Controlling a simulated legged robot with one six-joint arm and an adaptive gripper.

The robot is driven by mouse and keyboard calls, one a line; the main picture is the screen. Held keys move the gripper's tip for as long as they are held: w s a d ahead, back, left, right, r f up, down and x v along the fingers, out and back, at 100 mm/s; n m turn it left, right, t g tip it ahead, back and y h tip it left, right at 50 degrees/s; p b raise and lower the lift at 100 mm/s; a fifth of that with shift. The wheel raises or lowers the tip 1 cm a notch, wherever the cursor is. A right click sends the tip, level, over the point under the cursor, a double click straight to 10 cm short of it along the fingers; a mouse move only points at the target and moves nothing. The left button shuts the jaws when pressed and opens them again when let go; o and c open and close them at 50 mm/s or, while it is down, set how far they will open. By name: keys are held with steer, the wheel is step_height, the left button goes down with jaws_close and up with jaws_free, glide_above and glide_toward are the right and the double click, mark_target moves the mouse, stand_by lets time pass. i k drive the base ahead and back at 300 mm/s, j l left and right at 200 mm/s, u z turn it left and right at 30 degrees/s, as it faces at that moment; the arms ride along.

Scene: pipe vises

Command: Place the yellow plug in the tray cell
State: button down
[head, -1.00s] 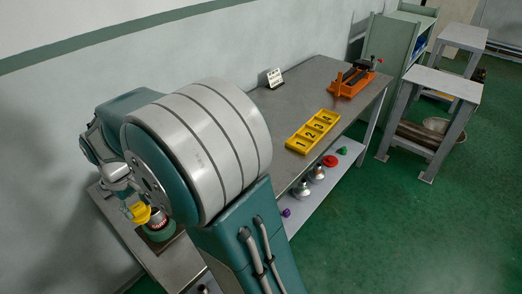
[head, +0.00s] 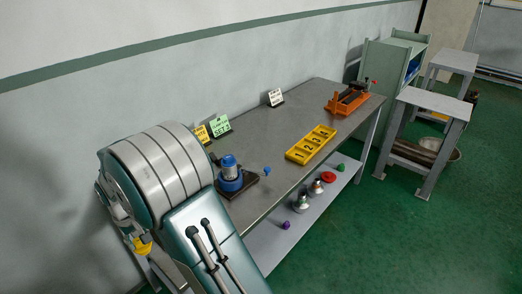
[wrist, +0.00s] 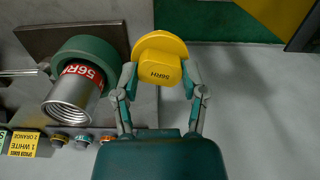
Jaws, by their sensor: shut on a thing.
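The plug also shows at the lower left of the head view (head: 142,246), beside my arm. The yellow tray (head: 289,156) lies on the bench, right of and well away from my gripper. It has a row of numbered cells that look empty. A threaded metal pipe end (wrist: 70,102) with a red 56RH band sits in a green collar (wrist: 84,55), left of the plug and apart from it.
A blue fitting (head: 230,180) stands on the bench (head: 270,125) between my arm and the tray. An orange vise (head: 349,101) is at the bench's far end. Sign cards (head: 219,126) stand along the wall side. Loose parts lie on the lower shelf (head: 262,243).

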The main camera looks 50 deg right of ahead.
mark_target(308, 148)
steer(key=k+l, duration=0.15)
steer(key=l, duration=0.15)
steer(key=k+l, duration=0.15)
steer(key=l, duration=0.2)
steer(key=k+l, duration=0.15)
steer(key=l, duration=1.95)
steer(key=i+l, duration=0.1)
steer(key=l, duration=0.7)
steer(key=i+l, duration=0.15)
steer(key=l, duration=0.25)
steer(key=i, duration=0.25)
